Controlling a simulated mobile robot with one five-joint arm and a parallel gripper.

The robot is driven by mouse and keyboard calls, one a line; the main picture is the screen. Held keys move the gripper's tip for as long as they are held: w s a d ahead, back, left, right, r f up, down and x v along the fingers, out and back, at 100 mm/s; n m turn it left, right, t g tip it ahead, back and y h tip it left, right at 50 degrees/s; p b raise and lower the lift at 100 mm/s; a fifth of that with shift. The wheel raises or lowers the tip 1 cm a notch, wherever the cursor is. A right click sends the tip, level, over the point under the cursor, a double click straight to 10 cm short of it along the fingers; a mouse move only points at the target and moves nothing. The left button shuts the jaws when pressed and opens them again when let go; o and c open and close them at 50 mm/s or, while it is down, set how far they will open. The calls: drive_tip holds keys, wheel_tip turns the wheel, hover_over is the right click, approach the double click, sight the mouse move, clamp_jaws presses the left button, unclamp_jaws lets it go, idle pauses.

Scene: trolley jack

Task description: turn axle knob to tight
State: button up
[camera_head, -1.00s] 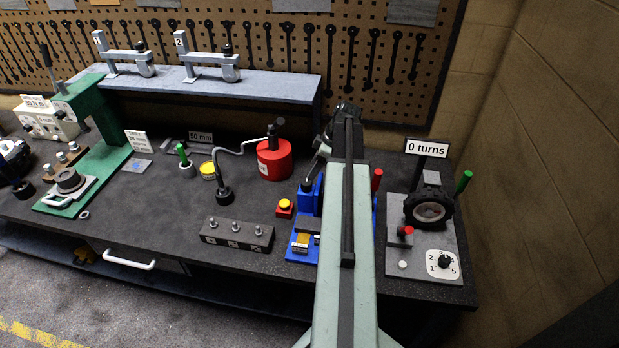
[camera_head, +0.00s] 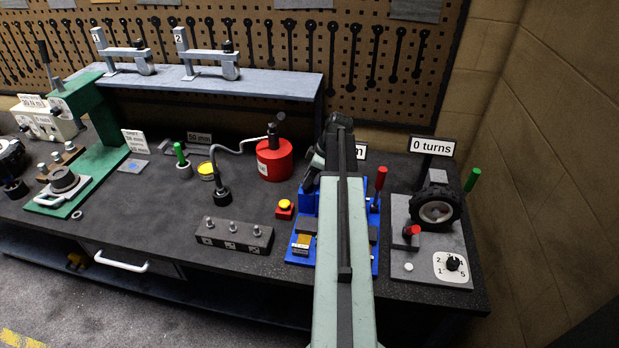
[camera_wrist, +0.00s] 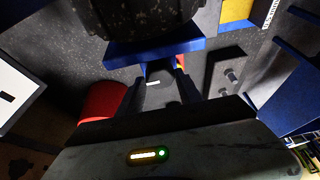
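A blue fixture (camera_head: 305,235) stands on the bench, partly hidden behind my arm. A red-handled lever (camera_head: 379,182) rises at its right. My gripper (camera_head: 315,172) is at the upper left of this fixture, mostly hidden by my own dark wrist. In the wrist view, the fingers of my gripper (camera_wrist: 157,100) reach up the picture. A small grey piece with a white mark (camera_wrist: 155,80) shows between them, below a blue plate (camera_wrist: 150,52) and a large dark round part (camera_wrist: 135,20). I cannot tell whether this piece is the axle knob, or whether the fingers touch it.
A red cylinder (camera_head: 274,163) with a hose stands left of the fixture, near a red button with a yellow top (camera_head: 285,208) and a studded block (camera_head: 233,236). At right, a panel holds a black wheel (camera_head: 436,210), a dial (camera_head: 453,265) and a "0 turns" sign (camera_head: 432,146).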

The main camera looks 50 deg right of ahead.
drive_tip(key=shift+r, duration=0.1)
clamp_jaws()
drive_tip(key=shift+s+m+h, duration=0.1)
drive_tip(key=shift+m+h, duration=0.2)
drive_tip(key=shift+m, duration=0.1)
drive_tip(key=m, duration=0.2)
drive_tip(key=m+h, duration=0.1)
drive_tip(key=m, duration=0.1)
drive_tip(key=m+h, duration=0.1)
drive_tip(key=m, duration=0.1)
drive_tip(key=shift+a+m+t, duration=0.25)
drive_tip(key=shift+m+t, duration=0.05)
drive_tip(key=shift+t, duration=0.1)
drive_tip(key=m+h, duration=0.1)
drive_tip(key=m, duration=0.1)
drive_tip(key=m+h, duration=0.1)
drive_tip(key=m, duration=0.2)
drive_tip(key=shift+g+h, duration=0.3)
drive_tip(key=shift+g, duration=0.1)
drive_tip(key=m, duration=0.3)
drive_tip(key=m+g+h, duration=0.1)
drive_tip(key=m, duration=0.2)
drive_tip(key=shift+a+g, duration=0.1)
drive_tip(key=shift+g, duration=0.2)
drive_tip(key=shift+m, duration=0.3)
drive_tip(key=o, duration=1.3)
unclamp_jaws()
drive_tip(key=shift+w+f, duration=0.2)
